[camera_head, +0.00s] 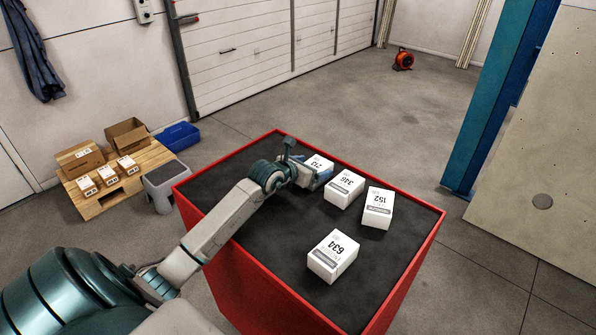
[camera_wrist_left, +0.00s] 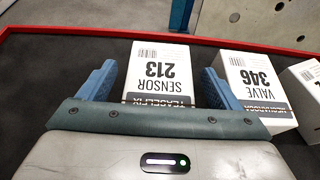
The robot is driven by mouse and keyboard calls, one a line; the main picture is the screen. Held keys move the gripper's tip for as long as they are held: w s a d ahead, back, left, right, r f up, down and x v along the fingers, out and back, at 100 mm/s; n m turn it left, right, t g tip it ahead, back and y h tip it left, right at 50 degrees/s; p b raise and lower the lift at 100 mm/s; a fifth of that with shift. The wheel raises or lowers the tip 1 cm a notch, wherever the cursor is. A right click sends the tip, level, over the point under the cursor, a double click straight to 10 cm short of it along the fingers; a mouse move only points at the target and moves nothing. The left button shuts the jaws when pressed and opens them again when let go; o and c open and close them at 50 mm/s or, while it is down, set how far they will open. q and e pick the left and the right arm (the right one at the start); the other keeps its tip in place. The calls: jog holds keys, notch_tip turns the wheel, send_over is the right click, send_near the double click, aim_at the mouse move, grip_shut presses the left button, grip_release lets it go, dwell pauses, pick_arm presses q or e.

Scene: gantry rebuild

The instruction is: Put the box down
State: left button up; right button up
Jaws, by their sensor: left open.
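The white box marked 213 (camera_head: 318,166) stands on the black top of the red-rimmed table (camera_head: 300,252). In the left wrist view, box 213 (camera_wrist_left: 160,72) stands between the two blue fingers of my left gripper (camera_wrist_left: 160,85). The fingers are spread, with a gap visible on each side of the box. In the head view my left gripper (camera_head: 308,172) is at the box, and its arm partly hides it. My right gripper is in neither view.
Box 346 (camera_head: 343,188) stands close to the right of box 213. Box 152 (camera_head: 378,207) and box 634 (camera_head: 332,256) also stand on the table. A wooden pallet (camera_head: 95,203) with cartons, a grey stool (camera_head: 163,184) and a blue crate (camera_head: 177,136) are on the floor at left.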

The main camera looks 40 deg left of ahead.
pick_arm(q)
jog(key=b+v, duration=0.2)
jog(key=v, duration=0.6)
jog(key=shift+s, duration=0.25)
jog(key=shift+b+v, duration=0.35)
jog(key=shift+v, duration=0.6)
jog(key=shift+r, duration=0.1)
jog(key=shift+o, duration=0.4)
dwell(0.3)
